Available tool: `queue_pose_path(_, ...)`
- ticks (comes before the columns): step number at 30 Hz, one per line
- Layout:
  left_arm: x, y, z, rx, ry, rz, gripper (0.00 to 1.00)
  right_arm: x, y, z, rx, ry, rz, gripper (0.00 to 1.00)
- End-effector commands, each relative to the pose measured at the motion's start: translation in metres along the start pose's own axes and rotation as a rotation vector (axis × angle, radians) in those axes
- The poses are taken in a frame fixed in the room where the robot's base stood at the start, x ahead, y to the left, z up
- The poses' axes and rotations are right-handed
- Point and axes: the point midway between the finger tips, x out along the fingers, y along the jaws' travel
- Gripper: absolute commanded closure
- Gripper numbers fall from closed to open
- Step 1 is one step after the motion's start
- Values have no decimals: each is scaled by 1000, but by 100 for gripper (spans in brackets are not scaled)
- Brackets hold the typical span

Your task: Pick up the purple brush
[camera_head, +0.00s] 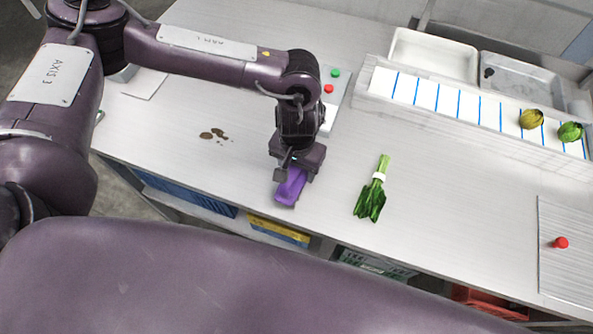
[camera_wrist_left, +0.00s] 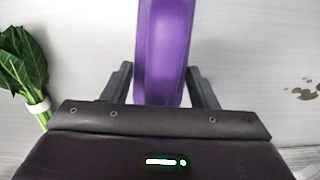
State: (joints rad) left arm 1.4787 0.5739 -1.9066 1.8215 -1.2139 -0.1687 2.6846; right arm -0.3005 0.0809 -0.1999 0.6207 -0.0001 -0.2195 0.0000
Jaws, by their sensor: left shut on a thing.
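The purple brush (camera_head: 290,188) is at the front part of the steel table, under my left gripper (camera_head: 294,172). In the left wrist view the brush (camera_wrist_left: 165,50) runs between the two dark fingers of the left gripper (camera_wrist_left: 161,88), which is shut on it. The brush's underside is hidden, so I cannot tell whether it touches the table. My right gripper does not show in either view.
A bunch of greens (camera_head: 371,190) with a white band lies just right of the brush. Brown spots (camera_head: 213,134) mark the table to the left. A striped white strip (camera_head: 455,103) with two round vegetables and trays (camera_head: 432,53) are at the back right.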

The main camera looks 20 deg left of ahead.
Motion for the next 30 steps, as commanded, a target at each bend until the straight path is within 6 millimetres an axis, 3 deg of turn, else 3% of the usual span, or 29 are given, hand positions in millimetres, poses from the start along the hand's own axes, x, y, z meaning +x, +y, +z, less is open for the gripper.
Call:
queue_pose_path(11,-4,0,-1,0,1,1,72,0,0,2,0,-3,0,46)
queue_pose_path(17,-25,0,-1,-1,3,3,72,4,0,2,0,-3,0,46)
queue_pose_path(24,-87,0,-2,2,8,3,72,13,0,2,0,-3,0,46)
queue_pose_path(30,-145,0,-2,1,9,-2,72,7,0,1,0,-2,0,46)
